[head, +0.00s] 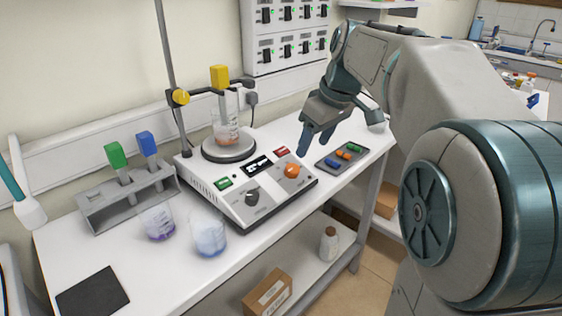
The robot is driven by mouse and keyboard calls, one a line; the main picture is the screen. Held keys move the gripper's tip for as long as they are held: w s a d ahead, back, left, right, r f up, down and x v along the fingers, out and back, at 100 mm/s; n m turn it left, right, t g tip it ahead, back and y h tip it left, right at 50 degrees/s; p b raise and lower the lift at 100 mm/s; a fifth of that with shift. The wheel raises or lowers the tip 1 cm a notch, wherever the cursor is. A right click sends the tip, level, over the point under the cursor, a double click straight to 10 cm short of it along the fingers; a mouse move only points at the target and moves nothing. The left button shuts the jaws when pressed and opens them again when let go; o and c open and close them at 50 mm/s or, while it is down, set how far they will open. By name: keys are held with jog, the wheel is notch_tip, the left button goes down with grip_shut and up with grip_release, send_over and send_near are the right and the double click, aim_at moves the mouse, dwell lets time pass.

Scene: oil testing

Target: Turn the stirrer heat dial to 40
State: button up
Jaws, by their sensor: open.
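The stirrer (224,205) is a white box with a grey sloped front panel, standing on the bench. Its panel carries an orange dial (292,170) at the right and a dark dial (252,198) at the lower left. A small dark display (259,165), a green button (223,183) and a red button (282,151) are also on it. The dial scales are too small to read, so I cannot tell which number either dial points at. My gripper (315,142) is open and empty, with blue fingers pointing down. It appears above and right of the orange dial, apart from it.
A beaker (226,131) stands on the stirrer's round plate, below a yellow-topped probe (220,77) beside a stand rod (170,60). A dark tray (325,161) with coloured pieces lies right of the stirrer. Two beakers and a tube rack (95,217) stand at left.

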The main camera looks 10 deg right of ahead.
aim_at(293, 168)
jog(key=w+d+r+n+b, duration=0.1)
jog(key=w+d+n+b, duration=0.1)
jog(key=w, duration=0.3)
jog(key=shift+n+y, duration=0.3)
jog(key=shift+y, duration=0.2)
jog(key=b+x, duration=0.1)
jog(key=x, duration=1.2)
jog(key=shift+a+f+b, duration=0.2)
jog(key=shift+b, duration=0.1)
jog(key=c, duration=1)
